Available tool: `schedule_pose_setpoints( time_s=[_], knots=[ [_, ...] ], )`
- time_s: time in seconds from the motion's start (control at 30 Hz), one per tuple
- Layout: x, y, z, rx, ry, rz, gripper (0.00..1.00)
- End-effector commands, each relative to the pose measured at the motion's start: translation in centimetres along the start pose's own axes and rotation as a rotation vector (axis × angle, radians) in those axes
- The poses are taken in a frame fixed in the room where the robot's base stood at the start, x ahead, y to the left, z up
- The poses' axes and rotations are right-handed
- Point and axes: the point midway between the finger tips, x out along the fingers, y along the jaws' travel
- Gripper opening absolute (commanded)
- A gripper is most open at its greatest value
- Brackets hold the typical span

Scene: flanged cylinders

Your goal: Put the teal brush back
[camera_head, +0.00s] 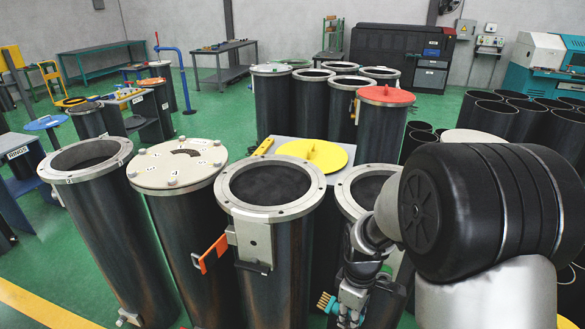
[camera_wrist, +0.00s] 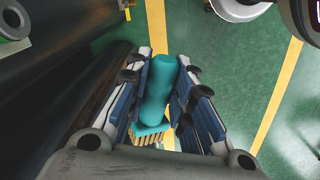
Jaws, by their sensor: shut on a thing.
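The teal brush shows in the wrist view (camera_wrist: 158,95), its rounded handle between the two fingers and its tan bristles towards the palm. My gripper (camera_wrist: 165,60) is shut on the handle. In the head view my gripper (camera_head: 348,308) is low at the bottom edge, in front of the flanged cylinders and right of the front middle one. The brush's teal and tan bristle end (camera_head: 326,302) sticks out to its left there; the handle is mostly hidden.
The open front cylinder (camera_head: 270,186) carries a grey plate (camera_head: 251,243) on its side. An orange handle (camera_head: 213,250) sits to its left. A lidded cylinder (camera_head: 178,166) and another open one (camera_head: 85,158) stand further left.

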Motion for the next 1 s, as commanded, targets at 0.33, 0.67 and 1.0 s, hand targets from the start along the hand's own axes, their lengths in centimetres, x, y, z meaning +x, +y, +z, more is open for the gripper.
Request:
schedule_pose_setpoints(
  time_s=[0.33,0.67,1.0],
  knots=[
    [0.02,0.0,0.0,-0.143,0.0,0.0,0.0],
    [-0.06,-0.01,0.01,-0.33,0.0,0.0,0.0],
    [0.0,0.0,0.0,-0.345,0.0,0.0,0.0]
  ],
)
